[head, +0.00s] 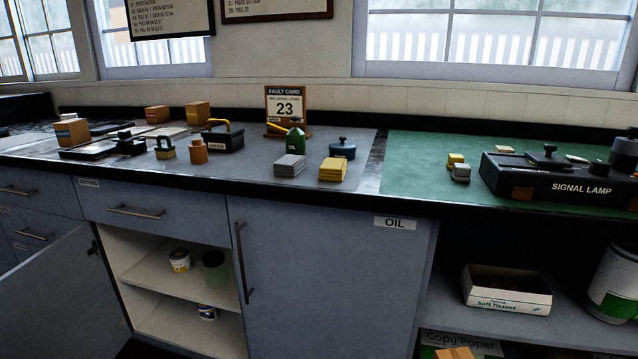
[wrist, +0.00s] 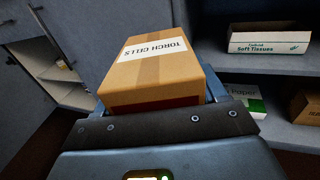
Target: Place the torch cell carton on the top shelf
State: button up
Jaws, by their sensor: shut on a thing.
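The torch cell carton (wrist: 150,75) is a brown box with a white "TORCH CELLS" label, large in the wrist view. My gripper (wrist: 157,97) is shut on it and holds it in front of the cabinets. A small brown corner (head: 455,353) at the bottom edge of the head view may be the same carton; my gripper does not show there. At right, the upper shelf (head: 572,328) of the open bay bears a Soft Tissues box (head: 507,290) and a white-green tin (head: 614,285). The open cupboard at left also has an upper shelf (head: 150,278), with a tin and a green cup.
Below the tissues shelf lie Copy Paper (head: 462,343) and another brown box (wrist: 305,110). The open cupboard door (head: 65,300) stands out at left. The OIL door (head: 320,270) is shut. The counter above holds many items, with a signal lamp (head: 565,185) at right.

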jog(key=shift+s+a+m+h+p, duration=0.45)
jog(key=shift+s+a+h, duration=0.15)
jog(key=shift+s+a, duration=0.4)
jog(key=r+p, duration=0.2)
jog(key=p, duration=0.1)
jog(key=w+r+p, duration=0.1)
jog(key=r+p, duration=0.2)
jog(key=p, duration=0.1)
jog(key=w+r+p, duration=0.1)
jog(key=r+p, duration=0.1)
jog(key=p, duration=0.2)
jog(key=shift+w+r, duration=0.15)
jog(key=s+f, duration=0.1)
jog(key=f, duration=0.1)
jog(key=s+f, duration=0.3)
jog(key=f, duration=0.1)
jog(key=shift+s+p, duration=0.25)
jog(key=shift+p, duration=0.05)
